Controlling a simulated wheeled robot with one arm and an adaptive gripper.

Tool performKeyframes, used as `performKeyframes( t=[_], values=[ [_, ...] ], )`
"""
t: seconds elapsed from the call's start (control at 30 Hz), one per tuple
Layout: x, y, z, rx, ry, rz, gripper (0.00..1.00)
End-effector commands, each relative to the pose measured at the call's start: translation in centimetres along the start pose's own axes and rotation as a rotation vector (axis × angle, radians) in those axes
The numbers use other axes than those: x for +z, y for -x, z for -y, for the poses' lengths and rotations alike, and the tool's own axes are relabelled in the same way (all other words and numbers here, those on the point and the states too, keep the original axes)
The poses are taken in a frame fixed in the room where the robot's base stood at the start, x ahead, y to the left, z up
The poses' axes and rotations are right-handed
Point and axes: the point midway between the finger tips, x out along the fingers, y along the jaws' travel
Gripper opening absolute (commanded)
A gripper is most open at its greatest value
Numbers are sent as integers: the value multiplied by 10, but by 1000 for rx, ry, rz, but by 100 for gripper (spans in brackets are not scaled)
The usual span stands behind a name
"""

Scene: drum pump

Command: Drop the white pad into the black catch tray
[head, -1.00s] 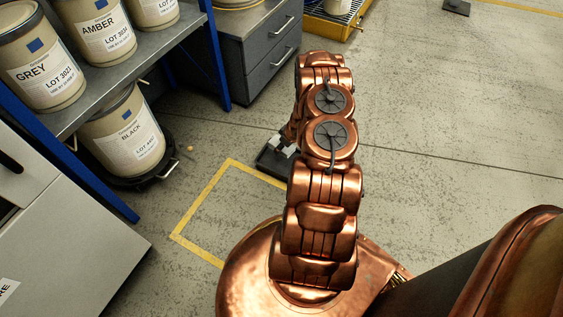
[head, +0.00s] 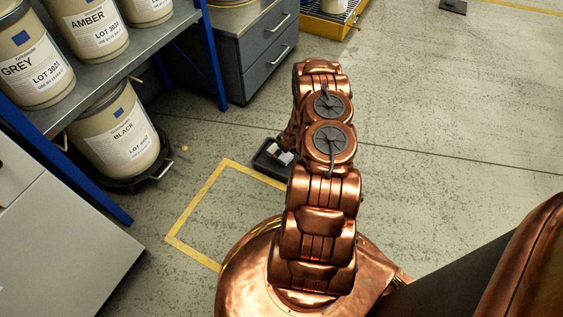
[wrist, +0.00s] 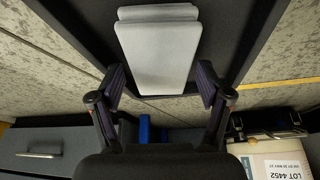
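The white pad (wrist: 157,52) lies over the black catch tray (wrist: 258,25) in the wrist view, inside the tray's outline. I cannot tell whether it rests fully on the tray floor. My gripper (wrist: 161,86) is open, one finger on each side of the pad's narrow end, with a gap between pad and each finger. In the head view the tray (head: 262,163) sits on the floor just left of my arm, with the white pad (head: 283,157) partly visible in it. My arm hides part of the tray and the gripper's fingertips there.
A yellow floor outline (head: 196,206) lies left of my base. A grey drawer cabinet (head: 262,62) and a yellow pallet (head: 325,27) stand behind. The floor to the right is clear.

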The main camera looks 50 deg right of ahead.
Motion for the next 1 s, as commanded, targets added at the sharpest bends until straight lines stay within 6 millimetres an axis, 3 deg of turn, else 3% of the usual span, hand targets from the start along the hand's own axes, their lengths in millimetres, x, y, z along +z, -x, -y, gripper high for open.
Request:
performKeyframes(
  t=[0.1,0.53,1.0],
  values=[
    [0,0,0,0,0,0,90],
    [0,5,0,0,-1,1,90],
    [0,58,-1,1,1,1,90]
  ],
)
